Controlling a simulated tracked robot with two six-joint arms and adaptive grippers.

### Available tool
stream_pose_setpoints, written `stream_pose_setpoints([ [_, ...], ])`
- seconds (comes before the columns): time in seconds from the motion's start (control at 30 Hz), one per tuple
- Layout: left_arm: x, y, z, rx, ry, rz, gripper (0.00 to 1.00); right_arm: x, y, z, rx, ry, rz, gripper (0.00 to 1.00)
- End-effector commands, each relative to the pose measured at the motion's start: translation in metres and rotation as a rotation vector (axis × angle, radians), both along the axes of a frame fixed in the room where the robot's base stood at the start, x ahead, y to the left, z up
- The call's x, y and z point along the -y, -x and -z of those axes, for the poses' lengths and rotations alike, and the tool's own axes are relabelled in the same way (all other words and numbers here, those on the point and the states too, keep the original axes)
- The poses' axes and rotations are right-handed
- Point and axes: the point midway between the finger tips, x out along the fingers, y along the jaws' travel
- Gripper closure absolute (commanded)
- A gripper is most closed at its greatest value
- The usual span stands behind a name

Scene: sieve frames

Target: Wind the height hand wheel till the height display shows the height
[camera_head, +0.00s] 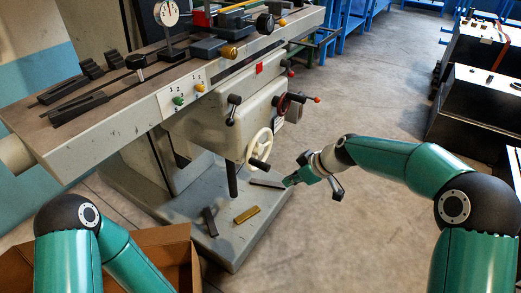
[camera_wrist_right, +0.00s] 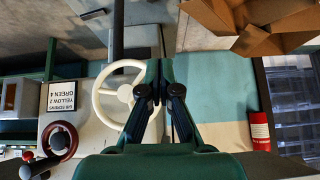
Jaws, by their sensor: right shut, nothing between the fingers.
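The cream hand wheel (camera_head: 259,146), with a dark handle, is on the front of the grey machine in the head view. My right gripper (camera_head: 290,181) is below and to the right of it, apart from the rim in that view. In the right wrist view my right gripper (camera_wrist_right: 159,68) is shut and empty. The spoked hand wheel (camera_wrist_right: 103,92) shows there just left of the fingers, which partly cover its right side. I cannot make out a height display or its reading. My left gripper is out of view; only my left arm shows.
A brass bar (camera_head: 247,215) and a dark bar (camera_head: 210,222) lie on the machine's base. A cardboard box (camera_head: 178,238) stands at lower left.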

Motion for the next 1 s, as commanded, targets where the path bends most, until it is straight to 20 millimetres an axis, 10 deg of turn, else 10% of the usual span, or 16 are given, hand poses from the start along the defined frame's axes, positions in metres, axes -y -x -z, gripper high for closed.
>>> stream_pose_setpoints([
  [0.03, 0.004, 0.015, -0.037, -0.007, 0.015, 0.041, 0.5, -0.006, -0.013, -0.061, 0.06, -0.011, 0.0, 1.0],
  [0.1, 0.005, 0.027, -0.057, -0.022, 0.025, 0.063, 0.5, -0.014, -0.023, -0.104, 0.12, -0.018, -0.004, 1.0],
  [0.3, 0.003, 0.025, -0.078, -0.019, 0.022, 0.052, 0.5, -0.032, -0.021, -0.145, 0.16, -0.022, -0.031, 1.0],
  [1.0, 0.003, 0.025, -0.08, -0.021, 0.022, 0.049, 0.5, -0.09, -0.064, -0.068, 0.158, -0.022, -0.036, 1.0],
])
